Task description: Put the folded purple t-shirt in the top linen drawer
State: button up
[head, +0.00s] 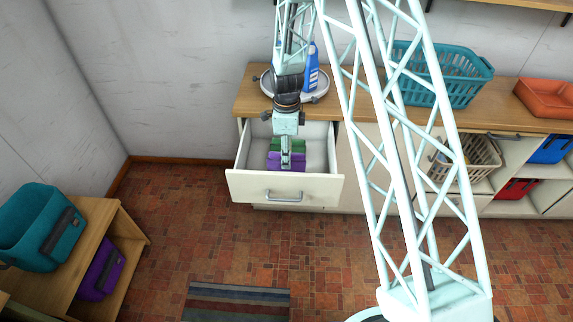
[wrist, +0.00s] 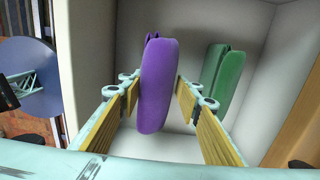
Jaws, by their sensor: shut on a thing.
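The folded purple t-shirt (wrist: 158,85) is between the two fingers of my gripper (wrist: 155,100), which is shut on it. In the head view the purple t-shirt (head: 288,160) shows around my gripper (head: 286,164), inside the pulled-out top drawer (head: 284,188). A folded green item (wrist: 223,80) lies in the same drawer, to the right of the shirt in the wrist view and behind it in the head view (head: 290,145). I cannot tell whether the shirt touches the drawer floor.
A round tray (head: 318,88) with a blue bottle (head: 311,66) stands on the counter above the drawer. A teal basket (head: 440,72) and an orange tray (head: 545,97) stand further right. The floor before the drawer is clear up to a striped rug (head: 236,302).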

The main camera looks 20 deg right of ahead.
dwell(0.3)
jog(key=shift+f+b, duration=0.4)
jog(key=shift+f, duration=1.45)
jog(key=shift+f, duration=0.1)
jog(key=o, duration=0.9)
notch_tip(320, 180, up, 11)
jog(key=shift+r+p, duration=0.1)
jog(key=shift+p, duration=0.95)
jog(key=shift+r, duration=0.55)
